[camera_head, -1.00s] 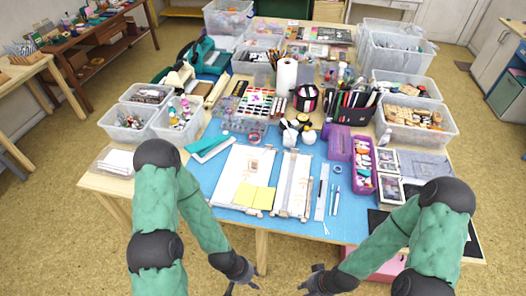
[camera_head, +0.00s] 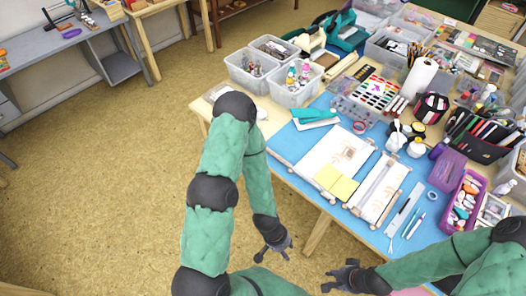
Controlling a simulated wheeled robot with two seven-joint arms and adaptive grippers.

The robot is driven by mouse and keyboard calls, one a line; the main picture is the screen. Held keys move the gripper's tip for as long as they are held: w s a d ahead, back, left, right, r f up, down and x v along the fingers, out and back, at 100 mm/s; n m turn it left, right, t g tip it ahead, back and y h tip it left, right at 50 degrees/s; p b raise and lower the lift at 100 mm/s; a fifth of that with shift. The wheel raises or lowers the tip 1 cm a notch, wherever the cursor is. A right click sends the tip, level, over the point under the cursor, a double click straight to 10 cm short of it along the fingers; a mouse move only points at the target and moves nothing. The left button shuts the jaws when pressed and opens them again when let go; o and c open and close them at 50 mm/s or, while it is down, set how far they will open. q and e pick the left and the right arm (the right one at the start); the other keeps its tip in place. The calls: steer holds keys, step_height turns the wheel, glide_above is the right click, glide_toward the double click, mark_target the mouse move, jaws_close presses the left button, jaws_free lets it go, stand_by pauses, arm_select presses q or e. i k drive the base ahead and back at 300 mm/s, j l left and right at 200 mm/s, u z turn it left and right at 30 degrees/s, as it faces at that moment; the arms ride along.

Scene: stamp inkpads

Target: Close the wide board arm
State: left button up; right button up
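The wide white board (camera_head: 346,147) lies flat on the blue mat near the table's front edge, with two yellow notes on its lower part. A narrower pale board (camera_head: 381,188) with rails lies just to its right. I cannot tell which part is the wide board's arm or how it stands. My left gripper (camera_head: 273,256) is in front of the table edge, apart from the boards, with its fingers spread and empty. My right gripper (camera_head: 336,277) is also in front of the table, low in the view, with its fingers spread and empty.
A teal and white tool (camera_head: 315,117) lies behind the wide board. A ruler (camera_head: 404,209) and pens lie right of the narrow board. Clear bins (camera_head: 249,75) stand at the table's left corner, and a purple case (camera_head: 465,202) at the right. The floor to the left is clear.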

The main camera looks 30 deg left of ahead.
mark_target(271, 152)
steer(key=u, duration=0.95)
